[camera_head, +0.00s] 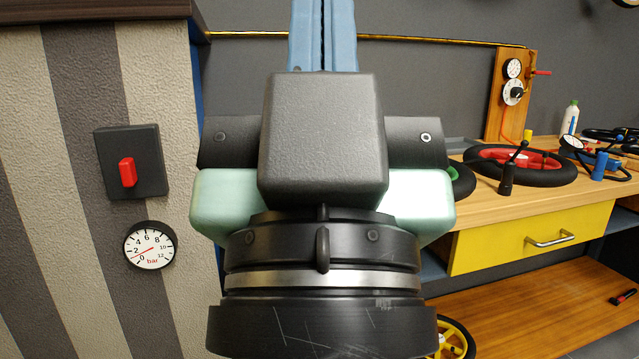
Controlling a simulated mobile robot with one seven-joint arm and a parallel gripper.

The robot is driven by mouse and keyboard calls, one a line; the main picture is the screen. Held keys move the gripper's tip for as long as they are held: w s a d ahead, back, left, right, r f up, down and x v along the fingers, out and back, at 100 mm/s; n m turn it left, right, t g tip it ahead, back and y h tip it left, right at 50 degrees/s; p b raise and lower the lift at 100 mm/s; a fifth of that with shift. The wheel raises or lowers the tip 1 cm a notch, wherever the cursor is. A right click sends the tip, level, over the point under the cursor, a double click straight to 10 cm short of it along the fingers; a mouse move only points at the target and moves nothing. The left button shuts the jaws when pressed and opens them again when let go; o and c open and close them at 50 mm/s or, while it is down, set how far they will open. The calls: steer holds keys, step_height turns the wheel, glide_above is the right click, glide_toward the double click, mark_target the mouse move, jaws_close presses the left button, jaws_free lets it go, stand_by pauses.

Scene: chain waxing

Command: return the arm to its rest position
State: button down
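My gripper (325,30) fills the middle of the head view, seen from behind, with its black wrist flange at the bottom. Its body is black with pale green sides. Two blue fingers point up in the picture, side by side with only a thin dark line between them. Their tips are cut off by the top edge, and I see nothing held between them. The gripper is close to the camera and hides the middle of the scene.
A striped panel at left carries a red switch (128,172) and a pressure gauge (149,245). At right, a wooden bench (580,184) with a yellow drawer (500,247) holds a red-rimmed wheel (490,158), a bottle (571,118) and tools. A yellow wheel (457,336) stands low behind my wrist.

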step_height(320, 180, up, 30)
steer(key=p, duration=2.7)
steer(key=shift+a, duration=0.15)
steer(key=shift+w+r, duration=0.1)
